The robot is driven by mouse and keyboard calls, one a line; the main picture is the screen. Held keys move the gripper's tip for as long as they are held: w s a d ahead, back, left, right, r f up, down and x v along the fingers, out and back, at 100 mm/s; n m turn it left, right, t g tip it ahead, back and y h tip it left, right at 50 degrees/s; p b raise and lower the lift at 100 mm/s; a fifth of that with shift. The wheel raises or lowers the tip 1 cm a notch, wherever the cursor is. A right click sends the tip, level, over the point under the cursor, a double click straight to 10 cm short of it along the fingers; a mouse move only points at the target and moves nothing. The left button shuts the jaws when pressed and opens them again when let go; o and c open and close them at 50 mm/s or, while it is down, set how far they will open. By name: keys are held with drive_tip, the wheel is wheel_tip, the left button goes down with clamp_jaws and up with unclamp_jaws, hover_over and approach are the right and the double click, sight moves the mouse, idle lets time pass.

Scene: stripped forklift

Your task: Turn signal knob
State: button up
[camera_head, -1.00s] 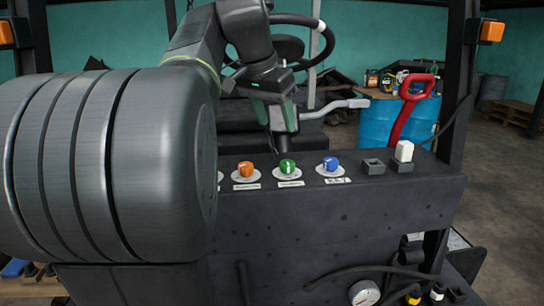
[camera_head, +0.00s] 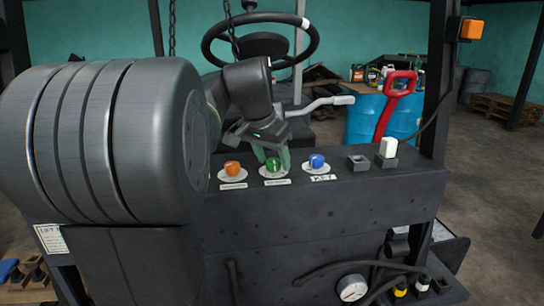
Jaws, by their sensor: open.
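A row of coloured knobs on pale round plates sits on top of the dark console. They are an orange knob (camera_head: 232,168), a green knob (camera_head: 273,164) and a blue knob (camera_head: 317,161). Small labels lie in front of them, too small to read, so I cannot tell which is the signal knob. My gripper (camera_head: 271,155) points down at the green knob, with its open greenish fingers just behind and around the knob's top. I cannot tell whether they touch it. My large arm link hides the console's left part.
Right of the knobs are an empty dark socket (camera_head: 358,162) and a white rocker switch (camera_head: 388,148). A grey lever (camera_head: 320,106) and the steering wheel (camera_head: 260,40) stand behind. A red handle (camera_head: 396,95) rises before a blue barrel (camera_head: 360,122). A gauge (camera_head: 352,288) and hoses are below.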

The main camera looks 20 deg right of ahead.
drive_tip(key=c, duration=1)
drive_tip(key=shift+n, duration=0.3)
drive_tip(key=n, duration=0.2)
drive_tip(key=n+t+y+p, duration=0.1)
drive_tip(key=n, duration=0.1)
drive_tip(key=shift+s+d+r+p, duration=0.1)
drive_tip(key=shift+d+r+p, duration=0.05)
drive_tip(key=shift+p, duration=0.15)
drive_tip(key=n, duration=0.2)
drive_tip(key=n+t+y, duration=0.1)
drive_tip(key=n, duration=0.1)
drive_tip(key=shift+d+y, duration=0.1)
drive_tip(key=shift+y, duration=0.2)
drive_tip(key=shift+n, duration=0.4)
drive_tip(key=o, duration=1)
